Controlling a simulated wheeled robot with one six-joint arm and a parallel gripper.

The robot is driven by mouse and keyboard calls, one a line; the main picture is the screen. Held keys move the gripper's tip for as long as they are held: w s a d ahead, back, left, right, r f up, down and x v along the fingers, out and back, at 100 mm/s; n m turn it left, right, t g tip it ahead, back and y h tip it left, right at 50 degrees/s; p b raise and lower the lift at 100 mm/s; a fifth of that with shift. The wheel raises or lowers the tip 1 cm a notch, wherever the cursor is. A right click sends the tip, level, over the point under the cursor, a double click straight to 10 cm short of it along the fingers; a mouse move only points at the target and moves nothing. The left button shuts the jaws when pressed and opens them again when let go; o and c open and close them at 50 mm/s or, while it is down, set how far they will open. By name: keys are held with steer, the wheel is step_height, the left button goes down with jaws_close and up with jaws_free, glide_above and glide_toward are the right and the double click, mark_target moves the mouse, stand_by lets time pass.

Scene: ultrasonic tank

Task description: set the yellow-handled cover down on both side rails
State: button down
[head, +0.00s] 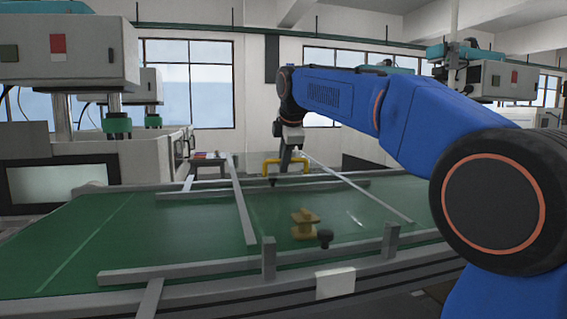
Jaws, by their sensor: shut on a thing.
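My gripper (285,168) is shut on the yellow handle (268,163) of the cover, beyond the middle of the green table. The cover's sheet is hard to make out; it looks clear, with a grey bar (241,203) along its left and another (366,192) along its right. It appears to be above the green surface, but its gap to the rails cannot be judged. One grey rail (175,272) runs along the near side. Another rail (210,193) runs along the far side, partly behind the left bar.
Two grey posts (269,258) (390,240) stand at the near rail. A yellow-brown block (304,225) and a dark knob (325,238) are near them. Grey machines (70,50) stand behind at left. The green surface (90,225) is clear at left.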

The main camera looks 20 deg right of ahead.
steer(key=shift+f, duration=1.35)
stand_by(1.1)
steer(key=c, duration=1.7)
jaws_free()
steer(key=shift+f, duration=0.1)
steer(key=v, duration=1.7)
steer(key=shift+s+r, duration=0.1)
steer(key=shift+r, duration=0.15)
